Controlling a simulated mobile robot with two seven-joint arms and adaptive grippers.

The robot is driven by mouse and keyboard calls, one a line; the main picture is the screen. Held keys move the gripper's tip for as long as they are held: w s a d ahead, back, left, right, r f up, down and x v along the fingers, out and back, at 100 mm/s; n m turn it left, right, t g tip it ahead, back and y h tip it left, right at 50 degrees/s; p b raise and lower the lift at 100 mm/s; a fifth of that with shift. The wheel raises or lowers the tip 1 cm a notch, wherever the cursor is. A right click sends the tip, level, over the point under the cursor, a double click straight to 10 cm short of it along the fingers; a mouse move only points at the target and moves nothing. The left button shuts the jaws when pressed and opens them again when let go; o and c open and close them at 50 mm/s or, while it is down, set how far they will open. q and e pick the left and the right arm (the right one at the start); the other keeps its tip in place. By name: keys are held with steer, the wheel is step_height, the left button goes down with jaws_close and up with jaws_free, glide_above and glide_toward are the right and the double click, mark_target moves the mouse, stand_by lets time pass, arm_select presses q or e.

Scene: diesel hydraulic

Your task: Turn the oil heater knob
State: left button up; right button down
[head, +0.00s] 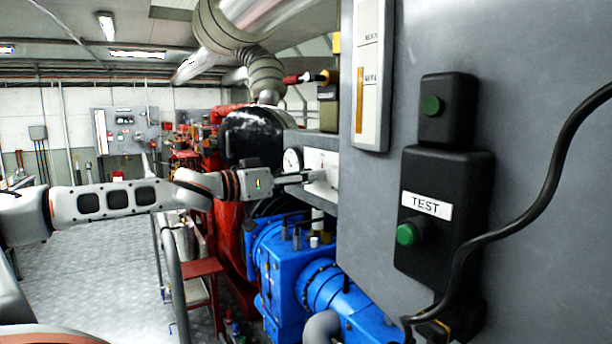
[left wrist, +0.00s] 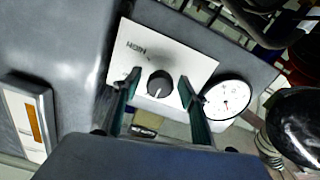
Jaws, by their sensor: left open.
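The oil heater knob (left wrist: 159,84) is round and dark with a light pointer line, on a white plate (left wrist: 178,56) with lettering. In the left wrist view my left gripper (left wrist: 158,78) is open, with one finger on each side of the knob; I cannot tell whether they touch it. In the head view my left gripper (head: 318,176) is at the white plate (head: 322,160) on the side of a grey box, and the knob cannot be made out there. My right gripper is not in view.
A round white gauge (left wrist: 227,98) sits beside the plate, close to one finger. A large grey cabinet (head: 380,230) with a black TEST box (head: 445,225) and a loose black cable (head: 540,205) stands at the right. Blue machinery (head: 290,275) lies below the gripper.

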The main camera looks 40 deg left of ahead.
arm_select(q)
steer(key=c, duration=1.1)
